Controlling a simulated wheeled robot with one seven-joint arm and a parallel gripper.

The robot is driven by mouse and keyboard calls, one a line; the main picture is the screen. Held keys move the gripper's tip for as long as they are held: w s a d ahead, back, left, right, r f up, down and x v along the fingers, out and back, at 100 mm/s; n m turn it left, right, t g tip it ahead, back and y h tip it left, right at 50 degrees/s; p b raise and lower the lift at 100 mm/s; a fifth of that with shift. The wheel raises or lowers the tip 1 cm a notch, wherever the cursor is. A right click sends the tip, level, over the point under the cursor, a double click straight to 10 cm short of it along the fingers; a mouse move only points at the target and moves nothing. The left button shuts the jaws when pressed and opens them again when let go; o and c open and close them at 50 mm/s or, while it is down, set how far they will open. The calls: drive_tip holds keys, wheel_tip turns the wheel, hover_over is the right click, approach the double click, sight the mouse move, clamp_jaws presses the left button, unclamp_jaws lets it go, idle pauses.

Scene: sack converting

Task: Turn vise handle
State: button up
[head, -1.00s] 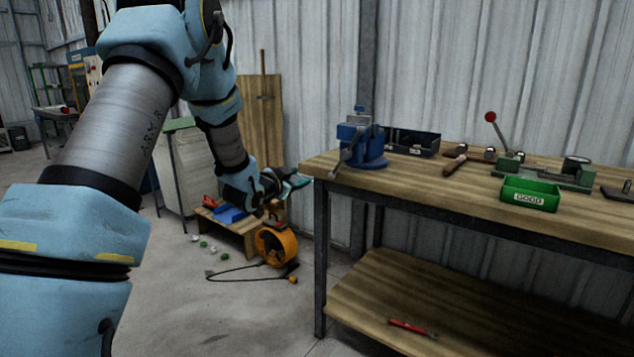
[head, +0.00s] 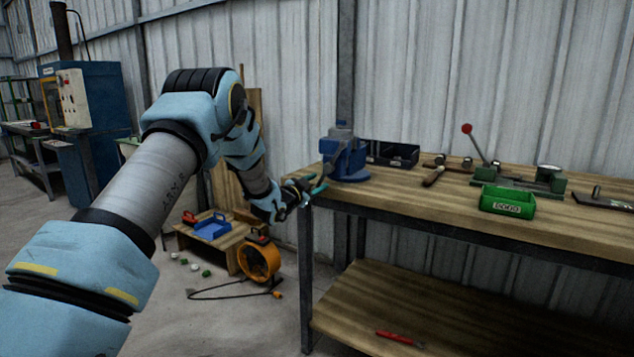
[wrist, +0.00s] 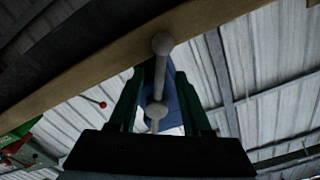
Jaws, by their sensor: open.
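The blue vise (head: 345,158) stands on the left end of the workbench. Its grey handle, a bar with ball ends (wrist: 161,44), shows in the wrist view between the two green fingers of my gripper (wrist: 161,78), with blue vise body behind it. In the head view my gripper (head: 318,186) is at the bench's left front corner, just left of and slightly below the vise. The fingers are open, one on each side of the bar, with no clear contact. In the head view the handle is hard to make out near my gripper.
The workbench edge (head: 430,214) runs close by my gripper. A dark bin (head: 392,153), a hammer (head: 434,175), a green bin (head: 508,201) and a red-knobbed lever press (head: 520,177) lie to the right.

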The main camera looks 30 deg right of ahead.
drive_tip(key=shift+w+d, duration=0.1)
drive_tip(key=shift+d, duration=0.1)
clamp_jaws()
idle(0.3)
idle(1.1)
